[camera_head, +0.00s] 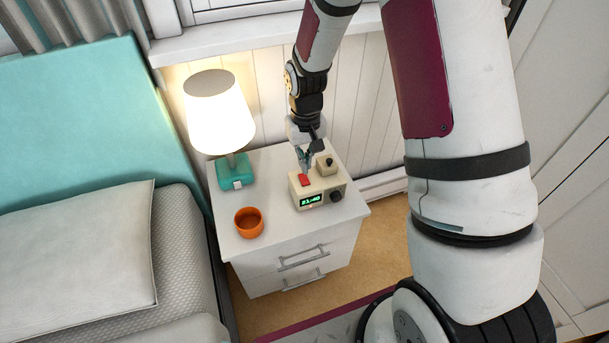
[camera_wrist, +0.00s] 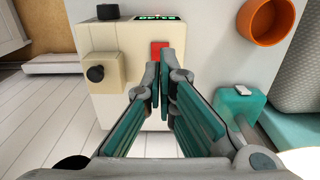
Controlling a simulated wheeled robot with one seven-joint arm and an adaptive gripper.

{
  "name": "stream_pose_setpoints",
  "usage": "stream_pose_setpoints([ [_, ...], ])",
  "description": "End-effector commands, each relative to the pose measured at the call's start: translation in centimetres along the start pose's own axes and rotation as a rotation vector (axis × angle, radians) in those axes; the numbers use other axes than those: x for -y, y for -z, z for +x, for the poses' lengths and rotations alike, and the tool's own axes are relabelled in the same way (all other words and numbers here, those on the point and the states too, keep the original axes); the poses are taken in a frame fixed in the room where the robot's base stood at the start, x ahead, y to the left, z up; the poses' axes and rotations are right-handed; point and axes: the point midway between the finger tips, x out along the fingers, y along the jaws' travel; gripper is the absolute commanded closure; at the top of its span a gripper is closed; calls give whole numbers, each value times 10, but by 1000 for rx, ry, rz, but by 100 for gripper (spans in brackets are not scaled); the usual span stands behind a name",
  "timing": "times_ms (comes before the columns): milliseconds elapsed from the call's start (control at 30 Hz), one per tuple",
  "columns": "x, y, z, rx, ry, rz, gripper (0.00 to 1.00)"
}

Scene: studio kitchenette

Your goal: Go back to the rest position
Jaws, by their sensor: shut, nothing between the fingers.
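My gripper (camera_head: 305,165) is shut and empty. It points down close above the red button (camera_head: 305,180) on top of a cream alarm clock (camera_head: 329,188). I cannot tell whether the fingertips touch the button. In the wrist view, my gripper (camera_wrist: 161,75) covers part of the clock (camera_wrist: 122,50), and the red button (camera_wrist: 159,49) shows just past the fingertips. The clock stands on a white nightstand (camera_head: 285,240) and has a lit green display and dark knobs.
A lit lamp (camera_head: 236,172) with a teal base stands left of the clock on the nightstand. An orange cup (camera_head: 249,222) stands near its front left. A bed with a pillow (camera_head: 80,245) lies to the left. A panelled wall (camera_head: 365,100) is behind.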

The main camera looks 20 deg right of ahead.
Motion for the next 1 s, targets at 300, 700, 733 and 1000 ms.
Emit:
stream_pose_setpoints([
  [300,0,0,-10,0,0,0,100],
  [700,0,-1,-15,-3,-1,-1,100],
  [733,0,-2,-19,-5,-2,-1,100],
  [1000,-4,-35,-106,-35,-19,-1,100],
])
